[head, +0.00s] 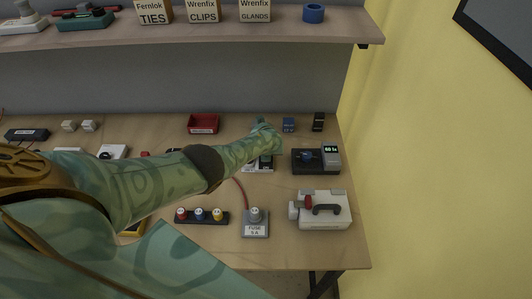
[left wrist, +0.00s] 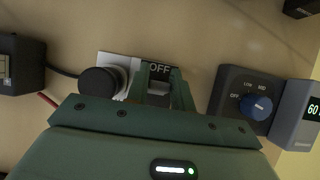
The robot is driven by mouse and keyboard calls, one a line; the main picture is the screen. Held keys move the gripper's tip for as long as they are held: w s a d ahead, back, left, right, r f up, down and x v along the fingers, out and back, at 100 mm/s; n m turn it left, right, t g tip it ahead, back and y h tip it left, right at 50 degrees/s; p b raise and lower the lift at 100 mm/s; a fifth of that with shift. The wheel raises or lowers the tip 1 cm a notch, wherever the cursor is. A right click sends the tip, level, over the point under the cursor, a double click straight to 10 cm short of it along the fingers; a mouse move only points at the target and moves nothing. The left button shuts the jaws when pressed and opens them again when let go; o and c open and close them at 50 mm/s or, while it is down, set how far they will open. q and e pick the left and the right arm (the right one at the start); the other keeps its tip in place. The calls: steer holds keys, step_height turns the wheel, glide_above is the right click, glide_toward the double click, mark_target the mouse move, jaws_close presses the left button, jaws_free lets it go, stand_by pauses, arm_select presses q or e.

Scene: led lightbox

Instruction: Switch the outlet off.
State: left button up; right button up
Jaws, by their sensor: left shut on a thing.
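The outlet is a pale plate (head: 262,167) with a black "OFF" label, partly hidden under my left arm in the head view. In the left wrist view its white plate (left wrist: 112,65) carries a round black knob or plug (left wrist: 100,84) on the left and the "OFF" label (left wrist: 159,69) on the right. My left gripper (head: 265,128) reaches over the outlet. In the left wrist view its two green fingers (left wrist: 158,84) are close together just below the label, shut on a small pale part between them, apparently the outlet's switch. The fingers hide most of that part. My right gripper is in neither view.
Right of the outlet is a dark dial unit (head: 316,160) with a blue knob (left wrist: 257,106) and a small display. In front are a fuse holder (head: 255,229), a white box with a red lever (head: 325,211) and a strip of coloured knobs (head: 201,217). A red bin (head: 203,124) stands behind.

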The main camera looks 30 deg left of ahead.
arm_select(q)
steer(key=shift+w+f+g+h+b, duration=0.15)
steer(key=shift+g+h+b, duration=0.15)
steer(key=shift+g+b, duration=0.2)
steer(key=o, duration=1)
steer(key=shift+a, duration=0.1)
